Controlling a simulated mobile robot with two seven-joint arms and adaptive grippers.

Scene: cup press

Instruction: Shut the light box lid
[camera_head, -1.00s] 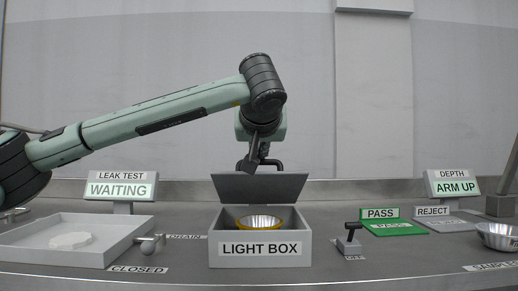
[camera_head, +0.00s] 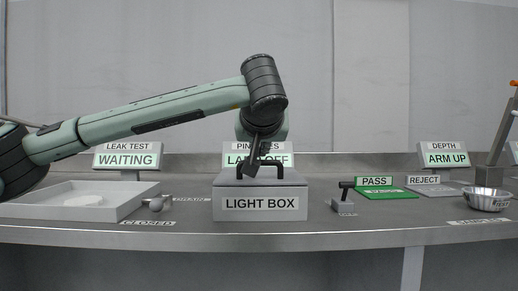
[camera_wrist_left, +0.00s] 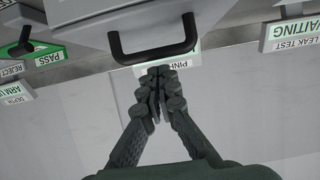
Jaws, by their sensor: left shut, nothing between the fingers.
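The light box (camera_head: 230,203) is a grey box with a "LIGHT BOX" label, in the middle of the counter. Its lid (camera_head: 226,180) lies flat across the top, so the inside is hidden. A black bar handle (camera_head: 280,170) stands on the lid. My left gripper (camera_head: 248,172) is shut and empty, pointing down by the handle. In the left wrist view the shut fingertips (camera_wrist_left: 165,78) are close to the handle (camera_wrist_left: 157,54) and show nothing between them. I cannot tell whether they touch the lid. My right gripper is not in view.
A sign reading "LAMP OFF" (camera_head: 232,160) stands behind the box, partly hidden by my arm. A white tray (camera_head: 30,208) and a valve knob (camera_head: 156,204) are at left. A black-handled switch (camera_head: 344,196), green pass pad (camera_head: 385,193) and metal bowl (camera_head: 485,200) are at right.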

